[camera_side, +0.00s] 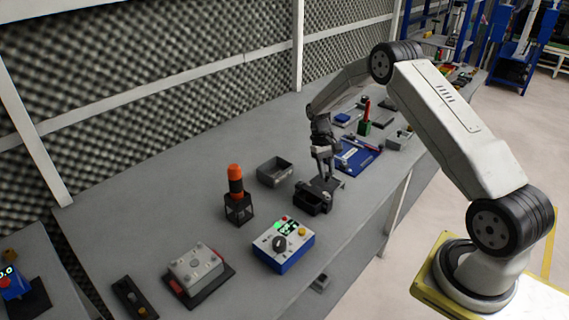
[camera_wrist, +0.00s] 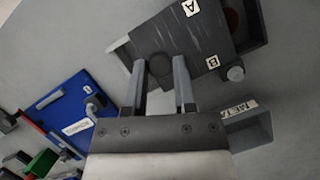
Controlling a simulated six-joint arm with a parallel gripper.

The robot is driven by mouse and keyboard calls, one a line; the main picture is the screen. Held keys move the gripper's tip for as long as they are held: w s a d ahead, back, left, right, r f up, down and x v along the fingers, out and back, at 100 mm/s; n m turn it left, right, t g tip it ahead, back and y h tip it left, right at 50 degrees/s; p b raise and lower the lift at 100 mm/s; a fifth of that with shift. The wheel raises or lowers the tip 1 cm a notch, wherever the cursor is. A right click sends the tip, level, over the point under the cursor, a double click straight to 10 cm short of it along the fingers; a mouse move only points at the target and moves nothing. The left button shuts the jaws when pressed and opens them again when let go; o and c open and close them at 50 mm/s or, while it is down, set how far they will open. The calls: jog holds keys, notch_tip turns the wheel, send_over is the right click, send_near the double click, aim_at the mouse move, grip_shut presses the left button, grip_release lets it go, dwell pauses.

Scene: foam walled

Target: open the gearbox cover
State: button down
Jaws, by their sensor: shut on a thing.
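The gearbox is a dark open-topped box (camera_side: 311,201) on the grey bench in the side view. In the wrist view its wall (camera_wrist: 258,32) shows on the right, with a brownish round part partly visible inside. The dark cover (camera_wrist: 188,38), with white A and B labels, lies askew over the box and leaves part of the opening uncovered. My gripper (camera_wrist: 159,66) is shut on the cover's dark round knob (camera_wrist: 160,68), one finger on each side. In the side view my gripper (camera_side: 326,180) points down at the box; I cannot tell whether the cover is lifted clear.
A grey bin (camera_side: 275,171) stands left of the gearbox. A blue-white control box (camera_side: 283,245) and an orange-topped lamp (camera_side: 237,195) stand nearer the camera. A blue board (camera_side: 357,156) lies behind. A small grey cylinder (camera_wrist: 235,73) sits beside the cover. Bare bench lies front right.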

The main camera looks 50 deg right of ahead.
jog(key=d, duration=0.3)
jog(key=shift+d, duration=0.35)
jog(key=shift+c, duration=2.1)
grip_release()
jog(key=shift+r, duration=0.1)
jog(key=v, duration=0.7)
jog(key=shift+w+r, duration=0.15)
jog(key=shift+r, duration=0.15)
jog(key=shift+a, duration=0.1)
